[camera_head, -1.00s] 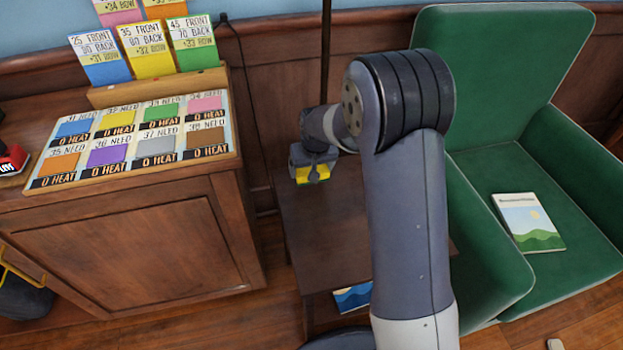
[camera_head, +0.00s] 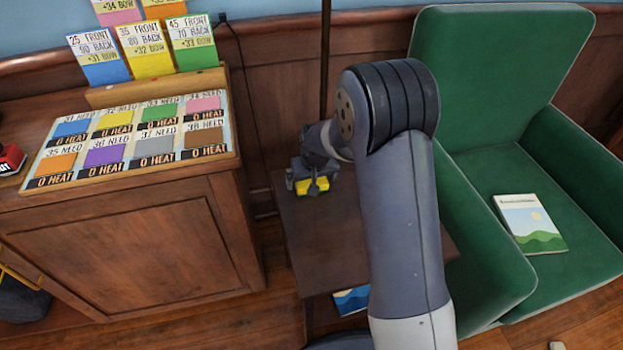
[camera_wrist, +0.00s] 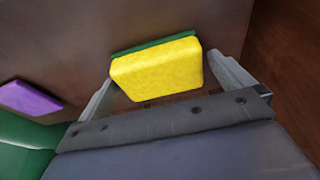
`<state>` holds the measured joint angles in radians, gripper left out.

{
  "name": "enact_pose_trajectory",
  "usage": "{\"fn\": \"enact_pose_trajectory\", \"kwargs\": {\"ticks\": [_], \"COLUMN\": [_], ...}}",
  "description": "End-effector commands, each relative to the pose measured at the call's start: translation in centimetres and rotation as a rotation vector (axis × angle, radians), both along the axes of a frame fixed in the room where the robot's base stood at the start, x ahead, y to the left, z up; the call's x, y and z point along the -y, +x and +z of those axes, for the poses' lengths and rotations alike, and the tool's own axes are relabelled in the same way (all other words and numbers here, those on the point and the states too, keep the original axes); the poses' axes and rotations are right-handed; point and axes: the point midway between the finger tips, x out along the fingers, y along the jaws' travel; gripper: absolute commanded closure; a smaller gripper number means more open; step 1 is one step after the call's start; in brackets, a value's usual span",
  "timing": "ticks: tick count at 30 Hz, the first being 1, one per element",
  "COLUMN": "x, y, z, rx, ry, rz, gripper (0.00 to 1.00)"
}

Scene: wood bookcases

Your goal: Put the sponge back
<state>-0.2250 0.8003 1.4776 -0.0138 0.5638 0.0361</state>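The sponge (camera_wrist: 158,72) is a yellow block with a green layer along its far side in the wrist view. I cannot tell whether the sponge touches the tabletop.
The side table (camera_head: 325,235) stands between a wooden cabinet (camera_head: 130,255) and a green armchair (camera_head: 480,55). A purple flat thing (camera_wrist: 30,98) shows left of the sponge in the wrist view. A book (camera_head: 530,225) lies on the seat. A thin pole (camera_head: 326,60) rises behind the table.

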Motion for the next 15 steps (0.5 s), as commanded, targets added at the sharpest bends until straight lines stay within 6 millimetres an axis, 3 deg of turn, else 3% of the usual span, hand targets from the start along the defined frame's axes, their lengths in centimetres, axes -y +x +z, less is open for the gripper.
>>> {"fn": "enact_pose_trajectory", "kwargs": {"ticks": [8,15], "x": [0.0,0.2], "y": [0.0,-1.1], "z": [0.5,4.6], "rx": [0.0,0.003], "ry": [0.0,0.001], "rz": [0.0,0.0], "gripper": [0.0,0.0]}}
